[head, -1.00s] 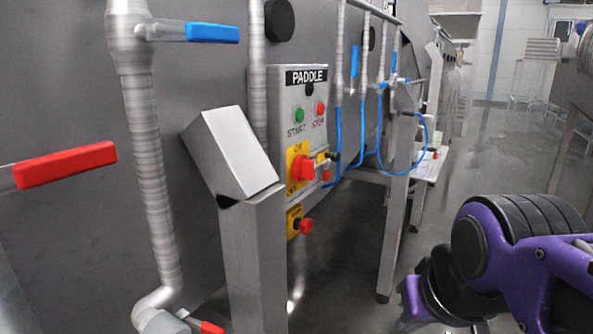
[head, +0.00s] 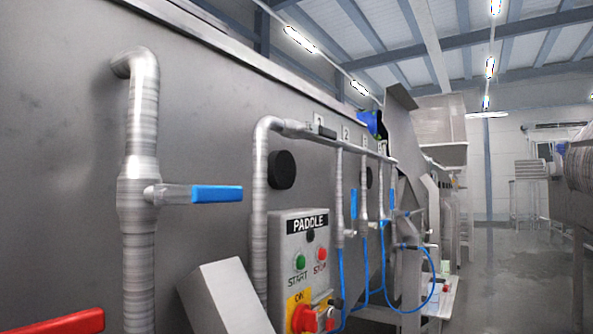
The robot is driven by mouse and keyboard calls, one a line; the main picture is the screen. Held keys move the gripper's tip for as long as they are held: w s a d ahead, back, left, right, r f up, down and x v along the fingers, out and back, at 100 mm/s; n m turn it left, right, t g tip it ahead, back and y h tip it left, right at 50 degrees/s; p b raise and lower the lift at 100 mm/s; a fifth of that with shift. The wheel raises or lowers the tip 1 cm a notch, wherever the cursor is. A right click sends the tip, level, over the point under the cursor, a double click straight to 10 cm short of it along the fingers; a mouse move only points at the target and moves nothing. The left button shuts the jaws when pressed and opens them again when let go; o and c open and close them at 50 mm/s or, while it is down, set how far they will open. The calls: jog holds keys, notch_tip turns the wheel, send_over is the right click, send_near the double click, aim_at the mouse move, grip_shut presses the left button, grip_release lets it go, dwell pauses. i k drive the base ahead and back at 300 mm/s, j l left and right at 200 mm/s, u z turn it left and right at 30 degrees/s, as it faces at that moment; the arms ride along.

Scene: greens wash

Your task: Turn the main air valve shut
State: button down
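No valve in view carries a readable label naming it the main air valve. A blue lever handle (head: 217,194) sticks out level to the right from a thick grey vertical pipe (head: 139,262) at left. A red lever handle (head: 58,322) lies at the bottom left, partly cut off by the frame. Farther along, a thinner pipe (head: 268,150) feeds a row of drop pipes with small blue handles (head: 354,203) that hang upright, and blue hoses (head: 342,285) below. My gripper is out of view.
A grey control box marked PADDLE (head: 279,235) has green and red buttons and a red rotary switch (head: 305,318). A slanted metal cover (head: 224,298) stands before it. Open floor (head: 510,270) lies at right, with machinery at the right edge.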

aim_at(313, 128)
jog(key=i+l+u, duration=0.2)
jog(key=l, duration=0.45)
jog(key=i+l, duration=0.25)
jog(key=l, duration=0.15)
jog(key=i+l, duration=0.25)
jog(key=l, duration=0.15)
